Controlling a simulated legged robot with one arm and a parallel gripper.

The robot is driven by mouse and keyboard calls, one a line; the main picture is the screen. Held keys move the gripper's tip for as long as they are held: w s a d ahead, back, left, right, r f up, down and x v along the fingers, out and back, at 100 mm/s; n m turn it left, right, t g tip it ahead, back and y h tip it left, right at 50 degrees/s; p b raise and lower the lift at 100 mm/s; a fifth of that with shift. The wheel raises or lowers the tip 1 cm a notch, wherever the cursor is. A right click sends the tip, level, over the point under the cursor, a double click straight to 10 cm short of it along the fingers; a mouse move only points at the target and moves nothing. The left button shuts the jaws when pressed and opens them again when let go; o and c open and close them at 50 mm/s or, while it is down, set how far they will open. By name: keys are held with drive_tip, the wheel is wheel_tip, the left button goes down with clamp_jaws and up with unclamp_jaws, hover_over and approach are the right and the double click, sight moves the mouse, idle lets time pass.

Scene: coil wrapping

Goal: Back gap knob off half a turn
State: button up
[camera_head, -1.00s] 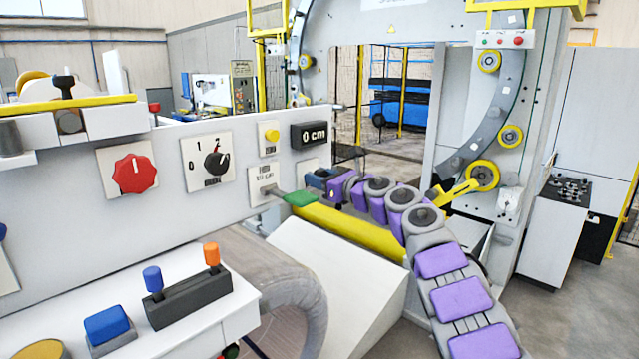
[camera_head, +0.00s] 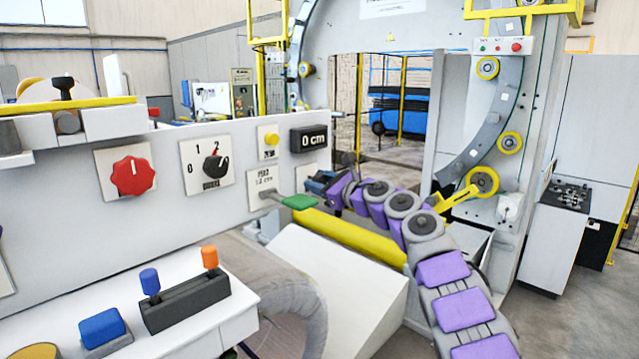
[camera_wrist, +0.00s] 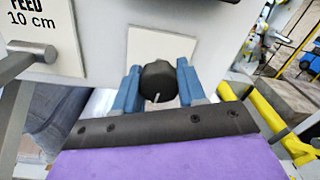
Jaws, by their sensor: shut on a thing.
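In the wrist view a dark round knob (camera_wrist: 158,82) with a pale pointer line stands on a white plate (camera_wrist: 160,45) on the grey panel. The pointer line points down. My gripper (camera_wrist: 160,86) has its two blue fingers on either side of the knob, shut on it. In the head view my gripper (camera_head: 320,183) is at the panel's right end, at the tip of my purple and grey arm. There it hides the knob, and only part of the plate (camera_head: 306,177) shows.
A lever with a green handle (camera_head: 299,202) sticks out beside my gripper, under a feed label (camera_head: 263,178). A yellow roller (camera_head: 350,238) lies below my arm. A red knob (camera_head: 131,176) and a black selector (camera_head: 215,165) are further left.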

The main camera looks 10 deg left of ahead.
drive_tip(key=o, duration=0.6)
drive_tip(key=shift+a+f, duration=0.1)
drive_tip(key=shift+f, duration=0.25)
drive_tip(key=o, duration=0.4)
drive_tip(key=shift+w, duration=0.25)
drive_tip(key=shift+c, duration=0.2)
drive_tip(key=shift+o, duration=0.4)
drive_tip(key=shift+s+r, duration=0.15)
drive_tip(key=shift+r, duration=0.05)
